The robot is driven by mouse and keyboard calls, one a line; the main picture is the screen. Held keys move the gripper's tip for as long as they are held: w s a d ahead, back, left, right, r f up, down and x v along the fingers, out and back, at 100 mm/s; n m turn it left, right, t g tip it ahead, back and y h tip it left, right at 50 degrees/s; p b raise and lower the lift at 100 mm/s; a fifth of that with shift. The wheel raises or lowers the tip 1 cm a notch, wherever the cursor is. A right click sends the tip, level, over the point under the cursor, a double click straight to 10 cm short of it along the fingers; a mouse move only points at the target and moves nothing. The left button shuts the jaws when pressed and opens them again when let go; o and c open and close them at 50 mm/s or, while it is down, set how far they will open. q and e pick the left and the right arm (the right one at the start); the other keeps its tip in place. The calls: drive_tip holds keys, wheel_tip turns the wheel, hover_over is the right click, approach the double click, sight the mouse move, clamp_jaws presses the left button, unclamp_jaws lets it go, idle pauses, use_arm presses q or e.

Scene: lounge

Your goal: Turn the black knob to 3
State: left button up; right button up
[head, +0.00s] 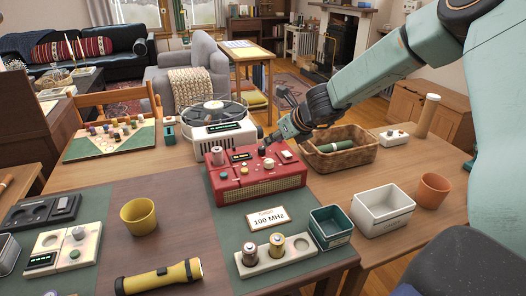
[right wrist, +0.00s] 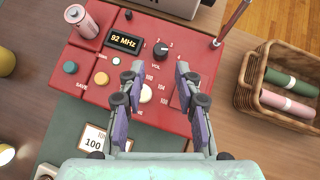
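The red radio (head: 255,178) stands on the table with its controls facing up. In the right wrist view, the black knob (right wrist: 161,49) sits near the top middle of the red panel, with small white numbers around it. Its exact setting is too small to read. The display (right wrist: 124,40) beside it reads 92 MHz. My right gripper (right wrist: 156,76) is open and empty above the panel, its two fingers apart. The black knob shows just beyond the fingertips, and a cream knob (right wrist: 146,94) shows between the fingers. I cannot tell any contact. My left gripper is not in view.
A wicker basket (head: 345,158) with a rolled green item stands right of the radio. A 100 MHz card (head: 268,219) and a battery holder (head: 270,262) lie in front. An orange pot (head: 434,190) and two small bins are at right.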

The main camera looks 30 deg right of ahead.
sight(262, 148)
drive_tip(key=b+x, duration=0.3)
drive_tip(key=x, duration=0.4)
drive_tip(key=shift+s, duration=0.1)
drive_tip(key=shift+w+f, duration=0.3)
drive_tip(key=shift+w, duration=0.05)
drive_tip(key=shift+s+r, duration=0.1)
drive_tip(key=shift+s, duration=0.05)
drive_tip(key=c, duration=0.3)
clamp_jaws()
